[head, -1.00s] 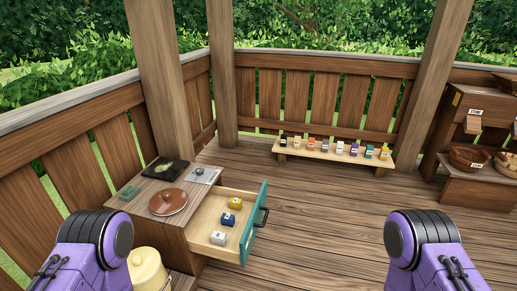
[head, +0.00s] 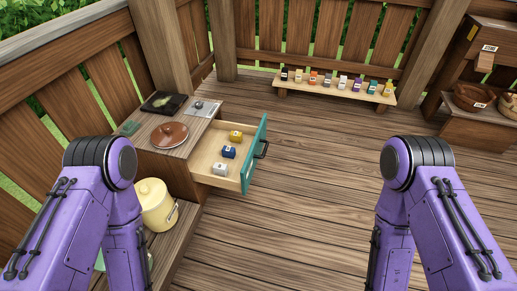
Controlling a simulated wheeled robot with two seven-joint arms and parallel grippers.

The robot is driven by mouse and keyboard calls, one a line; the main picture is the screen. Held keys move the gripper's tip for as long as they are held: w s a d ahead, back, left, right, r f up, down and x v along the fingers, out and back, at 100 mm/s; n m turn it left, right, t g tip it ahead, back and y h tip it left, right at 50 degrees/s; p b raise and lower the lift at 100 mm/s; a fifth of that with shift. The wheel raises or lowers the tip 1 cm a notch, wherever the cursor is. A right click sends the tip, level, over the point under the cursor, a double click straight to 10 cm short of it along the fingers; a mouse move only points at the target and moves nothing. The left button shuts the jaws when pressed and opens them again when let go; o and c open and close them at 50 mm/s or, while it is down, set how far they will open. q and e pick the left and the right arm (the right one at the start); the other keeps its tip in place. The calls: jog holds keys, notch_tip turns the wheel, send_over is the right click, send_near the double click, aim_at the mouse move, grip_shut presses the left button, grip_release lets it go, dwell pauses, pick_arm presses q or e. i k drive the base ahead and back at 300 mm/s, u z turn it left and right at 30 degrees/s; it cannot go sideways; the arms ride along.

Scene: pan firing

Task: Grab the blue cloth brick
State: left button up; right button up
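The blue cloth brick (head: 229,152) lies in the open drawer (head: 203,165) of the wooden cabinet, between a yellow brick (head: 236,136) at the back and a white-grey brick (head: 220,168) at the front. Each carries a small white label. The drawer has a teal front (head: 255,153) with a dark handle. Both my purple arms show at the left and right, bent downward, but neither gripper is in the picture. Nothing is touching the blue brick.
A low bench (head: 335,91) with several small bottles stands at the back. The wooden floor (head: 300,190) between is clear.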

aim_at(228, 151)
jog(key=z, duration=0.05)
jog(key=i, duration=1.75)
jog(key=z, duration=0.3)
